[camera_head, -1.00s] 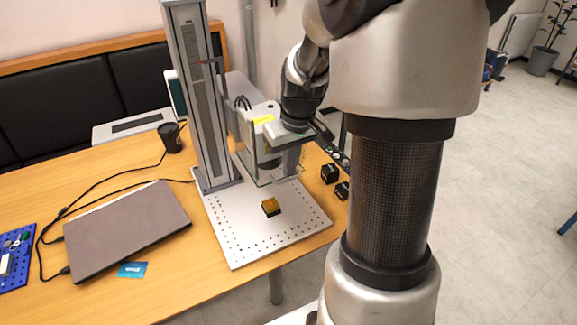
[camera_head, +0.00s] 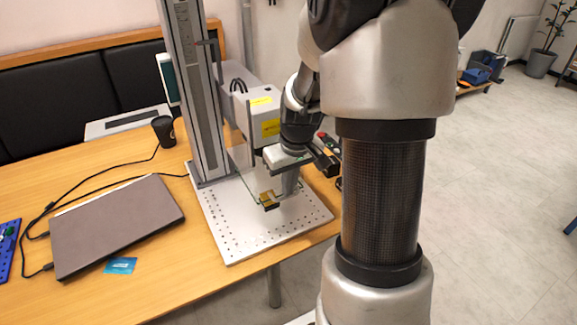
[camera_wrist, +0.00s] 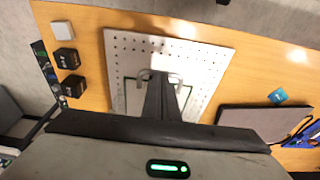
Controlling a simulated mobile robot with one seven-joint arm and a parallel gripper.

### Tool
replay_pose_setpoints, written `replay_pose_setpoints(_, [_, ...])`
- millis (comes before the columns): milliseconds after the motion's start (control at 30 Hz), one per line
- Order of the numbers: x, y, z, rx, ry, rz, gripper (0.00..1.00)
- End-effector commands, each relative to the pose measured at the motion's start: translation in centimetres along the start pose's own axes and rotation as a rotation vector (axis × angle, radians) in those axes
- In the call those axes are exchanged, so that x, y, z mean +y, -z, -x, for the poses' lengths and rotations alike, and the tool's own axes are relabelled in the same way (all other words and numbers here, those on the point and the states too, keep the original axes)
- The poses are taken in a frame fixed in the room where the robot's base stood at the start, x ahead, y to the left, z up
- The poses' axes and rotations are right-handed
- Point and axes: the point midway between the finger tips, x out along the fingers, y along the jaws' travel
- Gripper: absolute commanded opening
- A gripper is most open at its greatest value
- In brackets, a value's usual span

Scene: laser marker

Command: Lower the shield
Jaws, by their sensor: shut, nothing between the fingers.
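The clear shield (camera_head: 246,181), with greenish edges, hangs below the white laser head (camera_head: 261,107). Its lower edge is close to the perforated base plate (camera_head: 225,226); I cannot tell whether it touches. My gripper (camera_head: 290,190) points down beside the shield, over the plate. In the wrist view, my gripper (camera_wrist: 161,80) is shut with nothing between its fingers, and dark green shield edges (camera_wrist: 127,96) show around the fingertips. Whether the fingers touch the shield is not clear. A small yellow-and-black block (camera_head: 268,200) sits on the plate, seen by the shield's lower edge.
A tall grey column (camera_head: 196,100) rises behind the plate. A closed laptop (camera_head: 115,225), a blue card (camera_head: 120,265) and a black cup (camera_head: 164,131) are on the table to the left. Small black boxes (camera_wrist: 72,86) lie beside the plate. The plate's front part is clear.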

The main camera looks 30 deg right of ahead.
Motion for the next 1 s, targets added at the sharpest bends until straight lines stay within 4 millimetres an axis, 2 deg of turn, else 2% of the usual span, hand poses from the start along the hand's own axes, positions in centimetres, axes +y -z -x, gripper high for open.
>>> replay_pose_setpoints(33, [-0.1, -0.6, -2.3, -0.003, 0.002, 0.000, 0.00])
replay_pose_setpoints(100, [-0.1, -0.8, -3.7, -0.004, 0.002, 0.000, 0.00])
replay_pose_setpoints(333, [0.0, -1.4, -6.7, -0.002, 0.001, 0.000, 0.00])
replay_pose_setpoints(867, [-0.1, -1.7, -7.6, -0.005, 0.002, 0.000, 0.00])
replay_pose_setpoints(1000, [-0.1, -1.4, -7.0, -0.005, 0.002, 0.001, 0.00])
